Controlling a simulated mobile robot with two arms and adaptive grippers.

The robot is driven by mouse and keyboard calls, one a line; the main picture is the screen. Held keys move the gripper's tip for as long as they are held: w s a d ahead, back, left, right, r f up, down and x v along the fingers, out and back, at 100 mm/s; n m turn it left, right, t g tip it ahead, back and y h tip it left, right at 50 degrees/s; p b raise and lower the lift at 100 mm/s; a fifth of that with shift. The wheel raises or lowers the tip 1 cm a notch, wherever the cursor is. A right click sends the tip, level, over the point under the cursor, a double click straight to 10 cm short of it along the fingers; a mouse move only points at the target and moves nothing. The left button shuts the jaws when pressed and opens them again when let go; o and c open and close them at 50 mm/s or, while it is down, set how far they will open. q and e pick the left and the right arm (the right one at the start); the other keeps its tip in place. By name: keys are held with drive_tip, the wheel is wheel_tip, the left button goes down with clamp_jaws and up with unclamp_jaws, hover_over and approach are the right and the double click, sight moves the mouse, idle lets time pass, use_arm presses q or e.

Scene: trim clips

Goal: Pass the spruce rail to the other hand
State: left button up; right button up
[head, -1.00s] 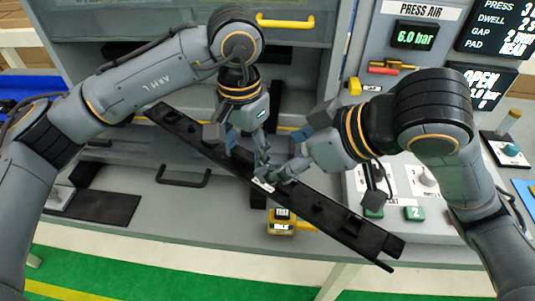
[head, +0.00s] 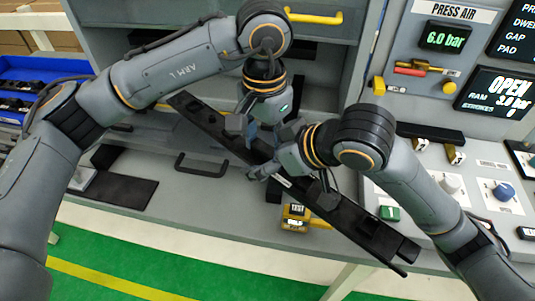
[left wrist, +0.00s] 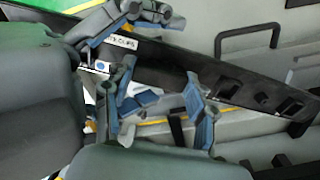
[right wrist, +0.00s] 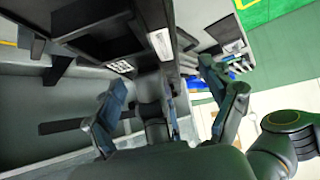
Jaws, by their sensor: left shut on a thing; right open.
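A long black rail (head: 370,230) with a pale label is held aslant in front of the machine, its right end nearer to me. It also shows in the left wrist view (left wrist: 232,82). My left gripper (head: 252,135) is shut on the rail left of its middle. My right gripper (head: 268,170) is open close beside the rail's middle, right of my left gripper. Its fingers also show near the label in the left wrist view (left wrist: 135,15). In the right wrist view its fingers (right wrist: 172,105) stand apart. Contact between these fingers and the rail cannot be told.
A grey bench with a dark pad (head: 125,192) and a black handle (head: 200,165) lies behind. A yellow device (head: 295,215) sits below the rail. Blue bins (head: 35,85) stand at far left. A control panel with buttons (head: 390,213) is at right.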

drive_tip(key=c, duration=1.3)
use_arm(q)
drive_tip(key=o, duration=1.1)
drive_tip(key=shift+r, duration=0.1)
drive_tip(key=shift+c, duration=0.2)
use_arm(e)
drive_tip(key=shift+c, duration=1)
use_arm(q)
drive_tip(key=o, duration=0.4)
drive_tip(key=shift+r, duration=0.1)
